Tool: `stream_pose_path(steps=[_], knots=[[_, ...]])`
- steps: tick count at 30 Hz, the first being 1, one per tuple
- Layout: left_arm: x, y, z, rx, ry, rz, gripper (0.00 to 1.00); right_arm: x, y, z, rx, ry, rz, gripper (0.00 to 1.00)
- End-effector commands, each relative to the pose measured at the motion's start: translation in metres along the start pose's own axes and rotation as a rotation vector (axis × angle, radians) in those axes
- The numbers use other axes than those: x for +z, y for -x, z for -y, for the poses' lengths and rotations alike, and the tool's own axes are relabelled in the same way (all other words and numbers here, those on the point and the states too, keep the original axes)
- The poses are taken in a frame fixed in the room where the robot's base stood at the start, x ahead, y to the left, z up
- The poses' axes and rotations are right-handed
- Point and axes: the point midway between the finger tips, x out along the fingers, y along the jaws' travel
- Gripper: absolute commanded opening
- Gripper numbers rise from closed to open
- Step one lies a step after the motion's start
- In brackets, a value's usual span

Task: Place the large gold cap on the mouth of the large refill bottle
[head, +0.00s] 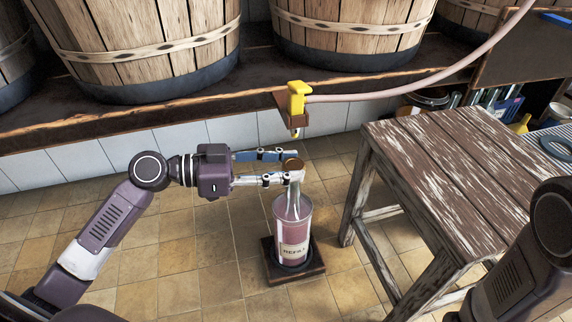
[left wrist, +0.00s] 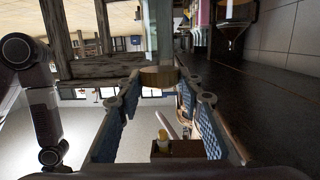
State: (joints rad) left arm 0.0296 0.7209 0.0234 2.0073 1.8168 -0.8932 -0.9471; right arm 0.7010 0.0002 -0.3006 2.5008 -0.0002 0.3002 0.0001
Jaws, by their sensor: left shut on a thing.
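The large gold cap (head: 292,163) is between the fingertips of my left gripper (head: 277,168), which is shut on it. The cap and fingertips also show in the left wrist view (left wrist: 158,77). The large refill bottle (head: 292,222) is clear glass with pink liquid and a label, and stands upright. The cap is at the top of its narrow neck. I cannot tell whether the cap touches the mouth, which the cap and a finger hide. Part of the glass shows beyond the cap in the left wrist view (left wrist: 162,38). My right gripper is out of view.
The bottle stands on a dark square base (head: 313,276) on the tiled floor. A yellow tap (head: 296,98) with a pink hose (head: 400,91) hangs above and behind the cap. A worn wooden table (head: 450,150) is to the right. Large wooden barrels (head: 145,45) line the back ledge.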

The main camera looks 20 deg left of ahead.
Motion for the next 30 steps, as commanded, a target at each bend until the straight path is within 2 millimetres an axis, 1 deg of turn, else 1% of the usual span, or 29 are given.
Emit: stream_pose_path(steps=[24,30], knots=[[0.017,-0.003,0.0,0.0,0.0,-0.001,0.17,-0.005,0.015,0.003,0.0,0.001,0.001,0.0],[0.017,-0.003,0.0,0.0,0.0,0.0,0.17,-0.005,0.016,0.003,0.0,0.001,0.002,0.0]])
